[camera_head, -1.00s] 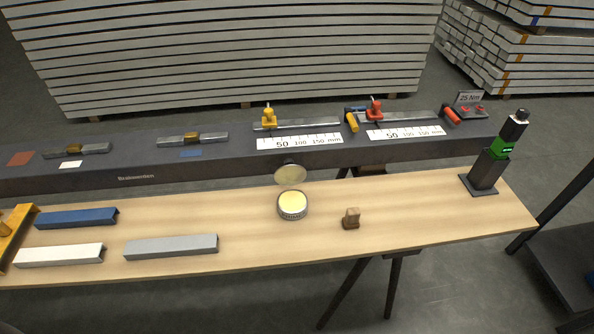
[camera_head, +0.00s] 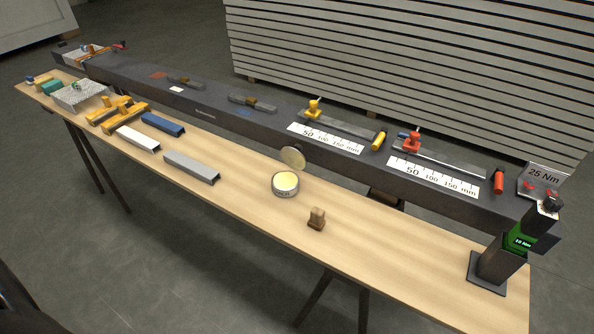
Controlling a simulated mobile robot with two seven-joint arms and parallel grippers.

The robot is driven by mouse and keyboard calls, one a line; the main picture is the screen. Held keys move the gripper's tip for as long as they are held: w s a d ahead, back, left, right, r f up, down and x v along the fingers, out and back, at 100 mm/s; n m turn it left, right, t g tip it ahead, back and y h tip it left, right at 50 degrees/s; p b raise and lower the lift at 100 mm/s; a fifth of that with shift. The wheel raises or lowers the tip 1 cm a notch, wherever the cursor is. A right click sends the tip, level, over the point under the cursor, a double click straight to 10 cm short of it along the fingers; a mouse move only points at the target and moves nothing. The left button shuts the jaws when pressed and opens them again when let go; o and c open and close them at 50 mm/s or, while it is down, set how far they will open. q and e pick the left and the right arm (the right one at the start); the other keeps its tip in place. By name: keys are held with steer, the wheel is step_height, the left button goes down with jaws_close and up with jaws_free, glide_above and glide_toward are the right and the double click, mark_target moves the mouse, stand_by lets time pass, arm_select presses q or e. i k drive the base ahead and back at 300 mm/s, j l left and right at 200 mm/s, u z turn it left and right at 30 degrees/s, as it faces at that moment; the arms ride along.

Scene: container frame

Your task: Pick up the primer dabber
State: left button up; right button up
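A small brown wooden block with a knob-like top (camera_head: 316,218), which looks like the primer dabber, stands on the light wooden bench (camera_head: 400,255). It is right of and nearer than a round tin (camera_head: 285,184) with pale yellow contents. The tin's round lid (camera_head: 293,157) stands tilted open behind it. Nothing touches the dabber. Neither of my grippers is in view.
A dark torque tool (camera_head: 506,245) with a green display stands at the bench's right end. Grey (camera_head: 191,167), white (camera_head: 138,139) and blue (camera_head: 163,124) profiles lie left. Behind runs a dark beam (camera_head: 210,114) with rulers and clamps. Bench around the dabber is clear.

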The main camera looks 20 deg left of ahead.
mark_target(317, 222)
steer(key=l+u, duration=0.35)
steer(key=l, duration=0.2)
steer(key=l+u, duration=0.35)
steer(key=l, duration=0.25)
steer(key=l+u, duration=0.3)
steer(key=l, duration=0.25)
steer(key=k+l+u, duration=0.15)
steer(key=l+u, duration=0.2)
steer(key=l, duration=0.15)
steer(key=i+l+u, duration=0.15)
steer(key=l+u, duration=0.2)
steer(key=l, duration=0.2)
steer(key=l+u, duration=0.3)
steer(key=l, duration=0.3)
steer(key=i+l+u, duration=0.1)
steer(key=l+u, duration=0.25)
steer(key=l, duration=0.25)
steer(key=k+l+u, duration=0.1)
steer(key=l+u, duration=0.2)
steer(key=l, duration=0.25)
steer(key=k+l+u, duration=0.1)
steer(key=l+u, duration=0.25)
steer(key=l, duration=0.25)
steer(key=k+l+u, duration=0.3)
steer(key=l, duration=0.25)
steer(key=i+l, duration=0.05)
steer(key=i, duration=0.05)
